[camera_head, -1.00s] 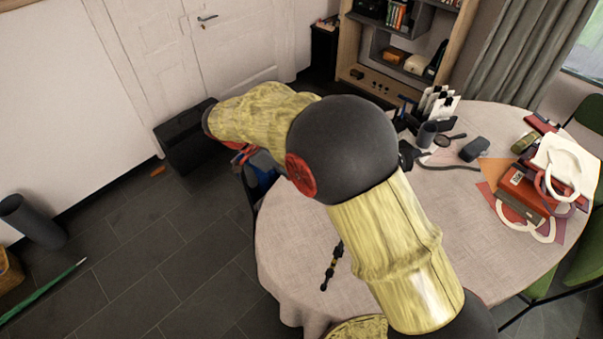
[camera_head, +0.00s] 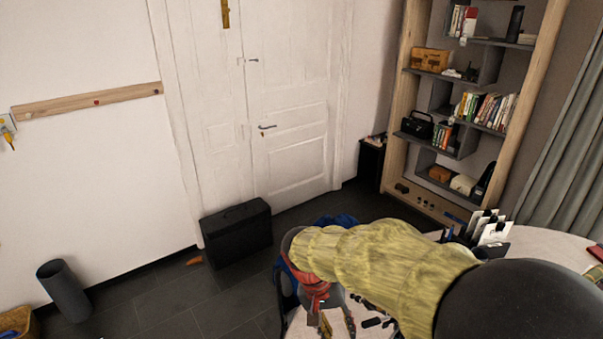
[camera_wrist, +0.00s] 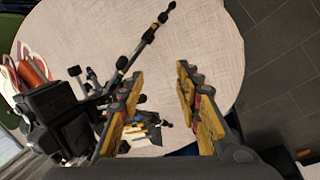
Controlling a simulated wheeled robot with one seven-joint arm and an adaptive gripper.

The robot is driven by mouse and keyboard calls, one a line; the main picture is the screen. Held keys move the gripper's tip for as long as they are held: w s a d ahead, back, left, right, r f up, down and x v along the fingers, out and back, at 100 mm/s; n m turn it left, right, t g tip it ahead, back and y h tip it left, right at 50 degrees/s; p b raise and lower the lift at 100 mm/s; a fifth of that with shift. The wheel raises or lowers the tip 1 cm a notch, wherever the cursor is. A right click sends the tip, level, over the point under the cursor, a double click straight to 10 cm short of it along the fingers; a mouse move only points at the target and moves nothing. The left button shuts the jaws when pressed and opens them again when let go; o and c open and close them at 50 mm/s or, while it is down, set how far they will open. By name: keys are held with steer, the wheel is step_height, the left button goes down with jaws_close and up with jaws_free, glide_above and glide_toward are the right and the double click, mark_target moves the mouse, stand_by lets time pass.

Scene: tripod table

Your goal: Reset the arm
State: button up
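My gripper (camera_wrist: 158,105) shows in the wrist view with its two yellow-padded fingers spread apart and nothing between them. It hangs over the edge of the round table (camera_wrist: 195,35), which has a pale cloth. In the head view, my yellow-covered arm reaches from the lower right toward the middle, and the gripper's end (camera_head: 325,310) is small, low in the picture and partly hidden.
A black tripod (camera_wrist: 140,50) lies on the table. A black case (camera_head: 237,232), a dark bin (camera_head: 65,290) and a shelf (camera_head: 460,110) stand beyond.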

steer(key=s+d+r+t+y, duration=0.1)
steer(key=s+d+r+t, duration=0.2)
steer(key=s+d+r, duration=0.2)
steer(key=s+d+r+n+t+y, duration=0.1)
steer(key=s+d+r+t+y, duration=0.1)
steer(key=s+d+r, duration=0.3)
steer(key=s+r+t, duration=0.1)
steer(key=s+r, duration=0.3)
steer(key=r, duration=0.1)
steer(key=shift+s+r+t+y, duration=0.15)
steer(key=shift+s+t+y, duration=0.15)
steer(key=shift+s, duration=0.1)
steer(key=shift+d, duration=0.1)
